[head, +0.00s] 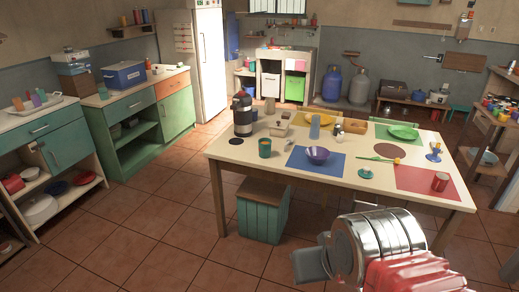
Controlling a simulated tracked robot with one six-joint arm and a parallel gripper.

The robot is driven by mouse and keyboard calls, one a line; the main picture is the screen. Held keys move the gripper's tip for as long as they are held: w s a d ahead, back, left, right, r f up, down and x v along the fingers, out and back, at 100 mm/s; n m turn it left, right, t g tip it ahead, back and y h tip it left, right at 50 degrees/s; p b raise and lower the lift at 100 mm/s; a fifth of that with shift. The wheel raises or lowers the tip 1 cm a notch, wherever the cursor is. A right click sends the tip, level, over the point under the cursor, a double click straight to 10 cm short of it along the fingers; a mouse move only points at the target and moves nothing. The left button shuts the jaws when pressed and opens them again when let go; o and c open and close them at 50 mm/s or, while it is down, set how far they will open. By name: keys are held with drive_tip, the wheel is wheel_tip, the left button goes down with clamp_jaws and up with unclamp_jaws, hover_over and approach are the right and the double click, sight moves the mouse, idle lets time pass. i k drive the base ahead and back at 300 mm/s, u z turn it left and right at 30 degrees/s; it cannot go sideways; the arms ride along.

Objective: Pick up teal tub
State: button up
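A small teal tub (265,147) stands upright near the left front part of the cream table (235,153), just right of a dark round mat. Its rim is dark and open at the top. Part of my arm, silver and red, shows large at the lower right, in front of the table's front edge and well apart from the tub. No fingertips of my gripper can be made out.
A black and silver flask (242,115) stands behind the tub. A purple bowl (317,155) sits on a blue mat to its right. A slatted teal box (262,210) stands on the floor below the table edge. Tiled floor left of the table is clear.

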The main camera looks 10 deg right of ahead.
sight(265, 148)
drive_tip(key=u, duration=0.4)
drive_tip(key=i, duration=0.75)
drive_tip(key=u, duration=0.6)
drive_tip(key=i, duration=1.7)
drive_tip(key=z, duration=0.95)
drive_tip(key=i, duration=0.8)
drive_tip(key=z, duration=0.45)
